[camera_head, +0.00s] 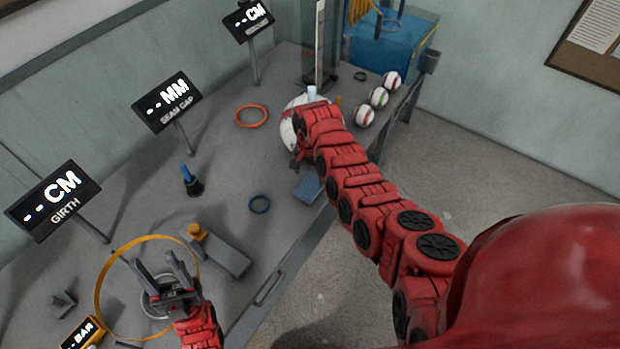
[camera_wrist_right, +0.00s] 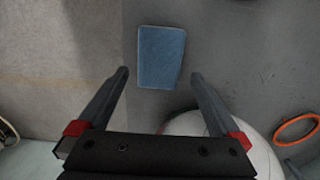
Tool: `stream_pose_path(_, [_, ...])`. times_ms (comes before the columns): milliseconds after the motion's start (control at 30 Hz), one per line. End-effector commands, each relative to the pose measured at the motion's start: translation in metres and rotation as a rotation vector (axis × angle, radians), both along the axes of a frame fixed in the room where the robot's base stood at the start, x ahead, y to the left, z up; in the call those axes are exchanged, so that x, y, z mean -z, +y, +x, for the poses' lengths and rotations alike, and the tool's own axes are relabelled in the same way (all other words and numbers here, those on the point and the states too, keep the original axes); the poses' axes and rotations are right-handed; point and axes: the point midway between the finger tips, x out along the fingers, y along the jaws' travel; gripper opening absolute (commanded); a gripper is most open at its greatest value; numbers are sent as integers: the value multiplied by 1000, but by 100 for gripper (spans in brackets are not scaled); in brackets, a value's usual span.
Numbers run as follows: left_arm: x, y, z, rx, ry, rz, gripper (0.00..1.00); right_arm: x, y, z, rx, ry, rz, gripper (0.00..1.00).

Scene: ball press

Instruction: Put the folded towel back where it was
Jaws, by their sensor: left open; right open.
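The folded towel (camera_head: 309,189) is a flat blue rectangle lying on the grey table near its front edge. It also shows in the right wrist view (camera_wrist_right: 161,57), ahead of and between the fingers. My right gripper (camera_wrist_right: 160,85) is open and empty, pointing down at the towel from above; in the head view its fingers are mostly hidden by my arm, near the white ball. My left gripper (camera_head: 165,275) is open above a round metal fixture inside the large orange hoop (camera_head: 99,283).
A large white ball (camera_head: 291,130) sits beside my right gripper. Three small striped balls (camera_head: 378,97) stand near the right table edge. Display signs (camera_head: 167,102) stand behind.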

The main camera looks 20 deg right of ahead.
Motion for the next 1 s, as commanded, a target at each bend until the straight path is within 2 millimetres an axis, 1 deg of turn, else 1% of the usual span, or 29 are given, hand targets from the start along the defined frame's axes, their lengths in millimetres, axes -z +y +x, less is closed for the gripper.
stream_pose_path(400, [15,0,0,0,0,0,52,-58,0,1,2,-6,1,100])
stream_pose_path(500, [17,0,0,0,0,0,52,-67,0,-1,1,0,1,100])
stream_pose_path(667, [17,0,0,0,0,0,52,-72,0,-1,1,0,1,100])
stream_pose_path(1000, [17,0,0,0,0,0,52,-72,0,-1,1,0,2,100])
